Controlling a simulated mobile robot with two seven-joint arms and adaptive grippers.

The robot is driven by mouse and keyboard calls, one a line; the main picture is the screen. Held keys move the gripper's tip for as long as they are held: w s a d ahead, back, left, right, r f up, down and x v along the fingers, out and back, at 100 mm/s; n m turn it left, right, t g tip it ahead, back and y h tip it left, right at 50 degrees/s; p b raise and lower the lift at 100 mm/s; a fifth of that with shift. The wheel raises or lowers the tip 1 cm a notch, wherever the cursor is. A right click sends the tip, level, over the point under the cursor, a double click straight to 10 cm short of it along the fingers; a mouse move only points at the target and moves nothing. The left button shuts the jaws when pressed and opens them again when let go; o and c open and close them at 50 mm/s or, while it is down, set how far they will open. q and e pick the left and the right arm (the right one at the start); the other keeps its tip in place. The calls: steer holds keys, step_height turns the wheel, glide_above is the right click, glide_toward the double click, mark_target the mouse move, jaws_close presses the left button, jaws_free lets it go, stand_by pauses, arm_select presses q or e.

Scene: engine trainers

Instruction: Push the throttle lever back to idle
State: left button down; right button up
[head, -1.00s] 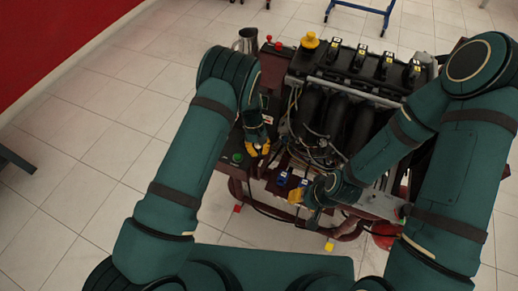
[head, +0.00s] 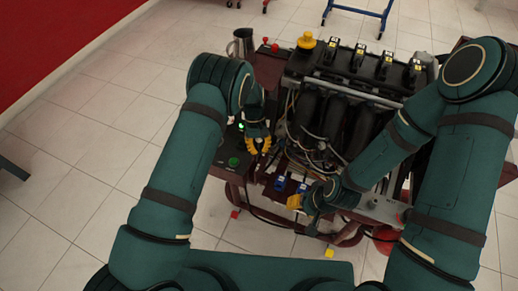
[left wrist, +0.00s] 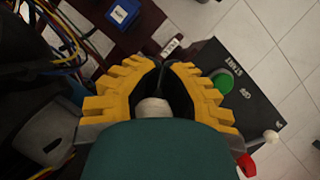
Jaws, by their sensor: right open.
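I cannot single out the throttle lever with certainty. In the left wrist view a white ball knob (left wrist: 271,137) stands at the edge of the dark control panel, with a red knob (left wrist: 247,165) below it. My left gripper (head: 260,150) is over the left side of the engine stand, beside the panel. Its yellow fingers also show in the left wrist view (left wrist: 163,66), converging at the tips; I see nothing clearly held, and the teal link hides part of the space between them. My right gripper (head: 300,203) is open, low at the stand's front, partly hidden by its own arm.
The engine (head: 345,100) fills the stand right of my left gripper. The panel (left wrist: 258,100) has a green button (left wrist: 224,82). Blue connector boxes (head: 281,183) sit at the front edge. Loose wires (left wrist: 60,35) hang near the left fingers. A metal jug (head: 242,43) stands behind; floor is clear on the left.

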arm_select(q)
steer(key=shift+w+a+r+t, duration=0.1)
steer(key=shift+w+r+t, duration=0.2)
steer(key=shift+w, duration=0.25)
steer(key=c, duration=1.1)
jaws_free()
steer(key=shift+o, duration=0.2)
steer(key=shift+f, duration=0.2)
steer(key=shift+s, duration=0.1)
steer(key=v, duration=1.2)
steer(key=shift+f, duration=0.1)
